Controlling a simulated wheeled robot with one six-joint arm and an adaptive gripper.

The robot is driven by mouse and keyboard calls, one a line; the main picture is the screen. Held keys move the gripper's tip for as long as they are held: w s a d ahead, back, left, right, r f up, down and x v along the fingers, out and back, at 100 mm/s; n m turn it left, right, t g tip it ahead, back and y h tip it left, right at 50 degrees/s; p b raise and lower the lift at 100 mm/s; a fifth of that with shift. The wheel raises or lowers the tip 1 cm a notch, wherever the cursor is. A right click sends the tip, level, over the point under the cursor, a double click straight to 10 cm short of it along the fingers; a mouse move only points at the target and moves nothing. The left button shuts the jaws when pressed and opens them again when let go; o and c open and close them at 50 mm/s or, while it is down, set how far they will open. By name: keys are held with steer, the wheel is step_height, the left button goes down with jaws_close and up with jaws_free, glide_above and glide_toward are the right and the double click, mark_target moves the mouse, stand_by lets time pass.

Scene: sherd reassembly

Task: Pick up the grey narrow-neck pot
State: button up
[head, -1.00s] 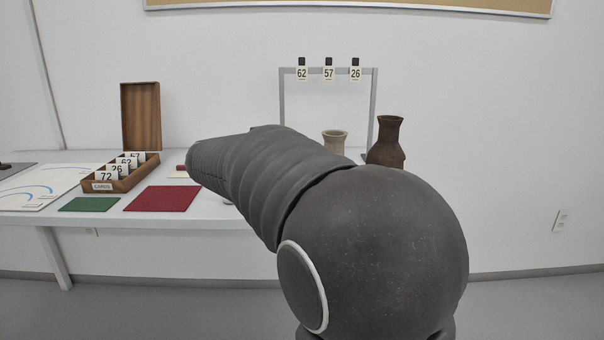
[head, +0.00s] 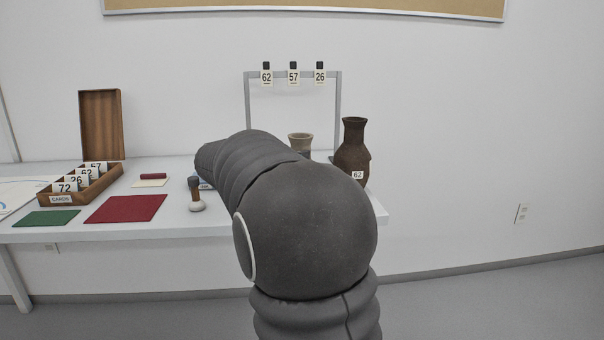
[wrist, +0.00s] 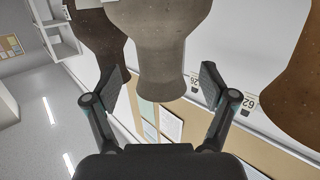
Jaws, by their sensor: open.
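In the wrist view, which is upside down, a grey-brown pot with a narrowed neck (wrist: 160,50) fills the middle, mouth pointing down in the picture. My gripper (wrist: 162,82) is open, with one finger on each side of the pot's neck. Whether either finger touches it I cannot tell. In the head view, a grey-beige pot with a flared rim (head: 301,141) shows behind my arm, its lower part hidden; it looks like the same pot. My gripper is hidden behind my arm there.
A dark brown pot tagged 62 (head: 353,148) stands close on the right; another brown pot (wrist: 297,85) is at the wrist view's right. A frame with number tags (head: 293,75) stands behind. The card box (head: 80,187), red mat (head: 125,209) and green mat (head: 46,218) lie left.

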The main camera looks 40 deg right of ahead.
steer(key=x, duration=0.4)
steer(key=shift+d, duration=0.35)
jaws_close()
